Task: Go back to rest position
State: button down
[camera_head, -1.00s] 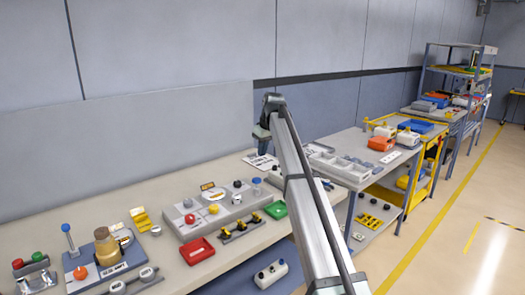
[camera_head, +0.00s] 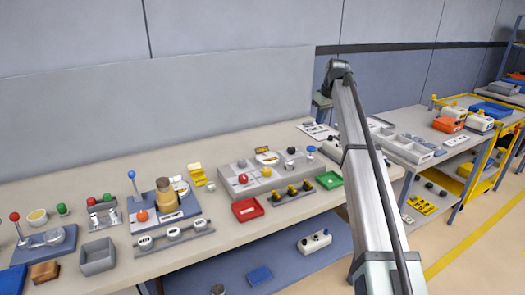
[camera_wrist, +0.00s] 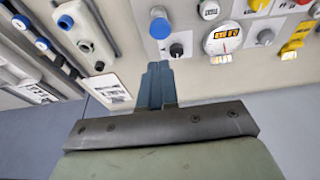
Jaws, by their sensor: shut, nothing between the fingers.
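My gripper (camera_wrist: 160,88) shows in the wrist view with its two blue-grey fingers together and nothing between them. The fingers point toward a grey control panel (camera_wrist: 240,30) with a blue button (camera_wrist: 160,28), black knobs and a round gauge (camera_wrist: 224,37). I cannot tell how far the fingertips are from the panel. In the head view my arm rises at the right of the bench, and its bent upper end (camera_head: 338,72) stands near the wall. The gripper's fingers are not clear there.
A grey bin (camera_head: 97,257) stands at front left. Another table with compartment trays (camera_head: 402,147) is to the right. Floor is clear at far right.

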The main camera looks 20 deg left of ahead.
jog(key=s+d+f+m+t+y, duration=0.1)
jog(key=d+f+m+t+y, duration=0.3)
jog(key=d+f, duration=1.05)
jog(key=d+f+m+t+y, duration=0.2)
jog(key=d+f+m+t, duration=0.35)
jog(key=d+f, duration=0.85)
jog(key=s+a+f+g+h, duration=0.15)
jog(key=s+f+g, duration=0.25)
jog(key=s+f, duration=0.7)
jog(key=s+a+f+m+g+h, duration=0.1)
jog(key=s+a+f+g, duration=0.15)
jog(key=s+f, duration=0.8)
jog(key=s+a+f+g+h, duration=0.1)
jog(key=s+f+g, duration=0.3)
jog(key=s+f, duration=0.65)
jog(key=s+d+f+g+h, duration=0.1)
jog(key=s+f+g, duration=0.3)
jog(key=s, duration=1.5)
jog(key=s+d+f+n+g+h, duration=0.1)
jog(key=s+f+g+h, duration=0.3)
jog(key=s, duration=1.6)
notch_tip(320, 180, down, 2)
jog(key=shift+s+d+f, duration=0.15)
jog(key=shift+s+f, duration=0.05)
jog(key=shift+n, duration=0.25)
